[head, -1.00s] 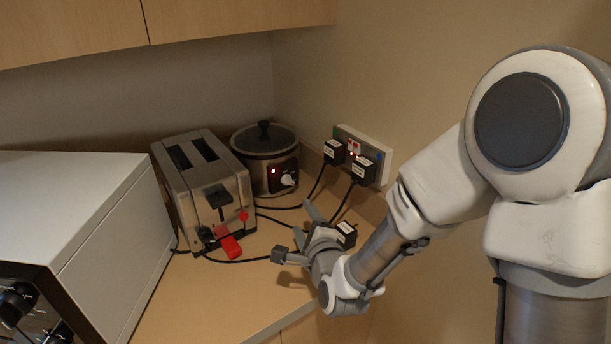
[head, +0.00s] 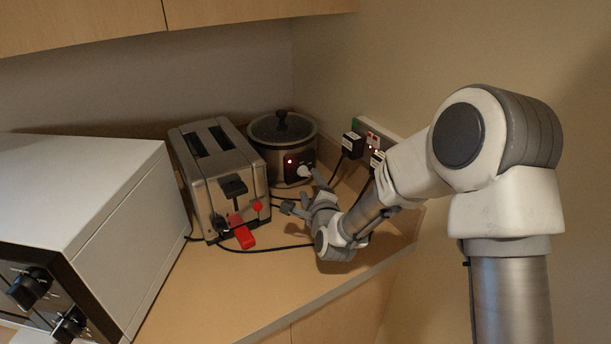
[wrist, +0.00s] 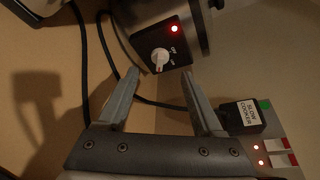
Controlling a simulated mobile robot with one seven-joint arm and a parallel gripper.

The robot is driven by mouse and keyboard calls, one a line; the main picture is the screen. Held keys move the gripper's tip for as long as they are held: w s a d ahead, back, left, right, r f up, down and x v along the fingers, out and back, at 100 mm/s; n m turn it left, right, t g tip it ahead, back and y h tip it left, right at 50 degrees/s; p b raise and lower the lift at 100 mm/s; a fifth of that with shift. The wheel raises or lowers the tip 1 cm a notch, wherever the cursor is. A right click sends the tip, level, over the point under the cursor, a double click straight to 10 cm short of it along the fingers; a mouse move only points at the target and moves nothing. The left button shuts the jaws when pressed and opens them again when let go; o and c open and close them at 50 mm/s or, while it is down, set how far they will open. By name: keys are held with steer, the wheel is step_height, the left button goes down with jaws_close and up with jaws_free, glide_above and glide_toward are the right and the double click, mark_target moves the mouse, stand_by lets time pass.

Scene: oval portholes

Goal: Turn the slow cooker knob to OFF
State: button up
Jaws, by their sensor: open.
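The slow cooker (head: 283,153) stands in the back corner, a round steel pot with a dark lid and a lit red lamp. It also shows at the top of the wrist view (wrist: 195,25). Its white knob (head: 305,171) sits on a black control plate. In the wrist view the knob (wrist: 160,60) lies ahead of and between my spread fingers, with words on the plate too small to read surely. My gripper (head: 300,192) is open and empty, just in front of the cooker. The fingertips (wrist: 158,76) appear near the knob; I cannot tell any contact.
A steel toaster (head: 220,175) with a red tag (head: 244,237) stands left of the cooker. A white oven (head: 85,215) fills the left. Wall sockets (head: 375,140) with plugs are at right; one plug (wrist: 242,118) is labelled SLOW COOKER. Black cords cross the counter.

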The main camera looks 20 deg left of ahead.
mark_target(305, 175)
steer(key=shift+x, duration=3.15)
steer(key=shift+s, duration=0.1)
jaws_close()
